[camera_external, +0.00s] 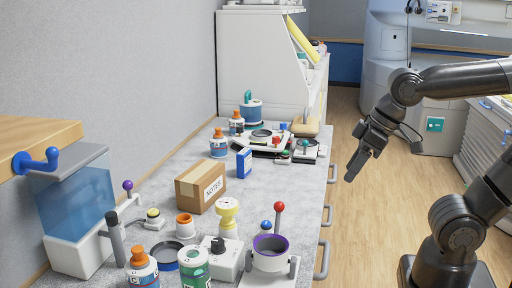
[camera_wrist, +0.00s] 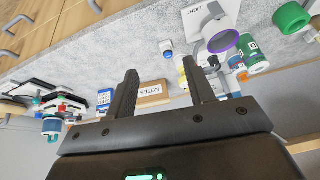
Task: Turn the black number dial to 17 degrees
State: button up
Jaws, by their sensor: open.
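A small black dial (camera_external: 218,244) sits on top of a white box (camera_external: 226,262) near the front of the grey counter, left of the purple-rimmed cup. Its numbers are too small to read, so I cannot tell its setting. My gripper (camera_external: 352,172) hangs in the air right of the counter's edge, well apart from the dial, with its fingers pointing down and left. In the wrist view my gripper (camera_wrist: 162,78) is open, with nothing between the fingers. A small black knob, perhaps the dial, shows there beyond the right finger, partly crowded by other things.
A red-topped lever (camera_external: 279,207) and a purple-rimmed cup (camera_external: 270,246) stand right of the dial. A "NOTES" box (camera_external: 201,187) stands farther back. Drawer handles (camera_external: 322,260) protrude from the counter's side.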

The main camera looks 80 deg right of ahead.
jog(key=w+a+r+m+g, duration=0.1)
jog(key=w+a+r+m, duration=0.1)
jog(key=w, duration=0.5)
jog(key=m+g, duration=0.4)
jog(key=m, duration=0.4)
send_near(218, 241)
notch_tip(218, 241, down, 9)
jog(key=shift+w, duration=0.1)
jog(key=shift+c, duration=0.3)
jog(key=c, duration=0.9)
